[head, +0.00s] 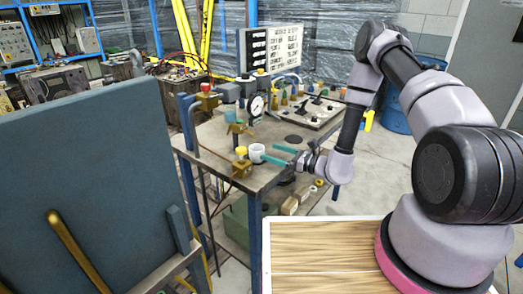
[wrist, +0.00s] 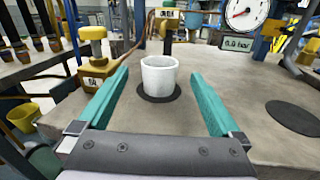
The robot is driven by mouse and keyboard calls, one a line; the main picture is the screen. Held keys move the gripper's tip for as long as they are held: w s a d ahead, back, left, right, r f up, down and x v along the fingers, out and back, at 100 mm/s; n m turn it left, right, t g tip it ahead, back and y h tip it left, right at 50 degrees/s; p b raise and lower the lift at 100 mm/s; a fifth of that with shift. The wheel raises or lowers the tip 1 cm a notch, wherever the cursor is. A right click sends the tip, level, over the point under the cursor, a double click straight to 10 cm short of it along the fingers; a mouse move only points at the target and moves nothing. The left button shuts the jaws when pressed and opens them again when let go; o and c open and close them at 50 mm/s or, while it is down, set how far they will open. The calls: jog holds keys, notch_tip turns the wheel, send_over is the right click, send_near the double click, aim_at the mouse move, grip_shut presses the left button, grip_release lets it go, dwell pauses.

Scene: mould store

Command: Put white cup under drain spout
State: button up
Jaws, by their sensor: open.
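The white cup (head: 257,153) stands upright on the bench top, and in the wrist view the cup (wrist: 159,76) sits on a dark round patch (wrist: 158,98). My gripper (wrist: 160,75) is open, with one teal finger to the left of the cup and one to the right. The cup is ahead of the space between the fingers, with gaps on both sides. In the head view my gripper (head: 270,154) reaches in from the right. A brass fitting with a small label (wrist: 167,17) rises behind the cup and looks like the drain spout; its outlet is partly hidden.
A brass valve block with a yellow knob (wrist: 95,68) stands close left of the cup. A pressure gauge (wrist: 243,15) with a display is behind right. A second dark round patch (wrist: 293,117) lies on bare bench (wrist: 245,85) to the right. A control panel (head: 310,110) is further back.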

jog(key=v, duration=0.5)
jog(key=s+r+n+g+h, duration=0.1)
jog(key=s+r+n+g, duration=0.25)
jog(key=r, duration=0.35)
jog(key=s+r+n+g, duration=0.25)
jog(key=r+n, duration=0.25)
jog(key=r, duration=0.3)
jog(key=s+r+n+g+h, duration=0.1)
jog(key=s+r+n+g, duration=0.1)
jog(key=r+n+g, duration=0.4)
jog(key=s+d+r+n+t+h, duration=0.2)
jog(key=s+d+r+t+h, duration=0.3)
jog(key=d+r, duration=0.3)
jog(key=s+d+r+n+t+h, duration=0.3)
jog(key=s+d+r+t+h, duration=0.2)
jog(key=s+d+r, duration=0.3)
notch_tip(320, 180, up, 5)
jog(key=shift+f+n+t+h, duration=0.15)
jog(key=shift+n+t+h, duration=0.25)
jog(key=shift+h, duration=0.5)
jog(key=shift+s+d, duration=0.15)
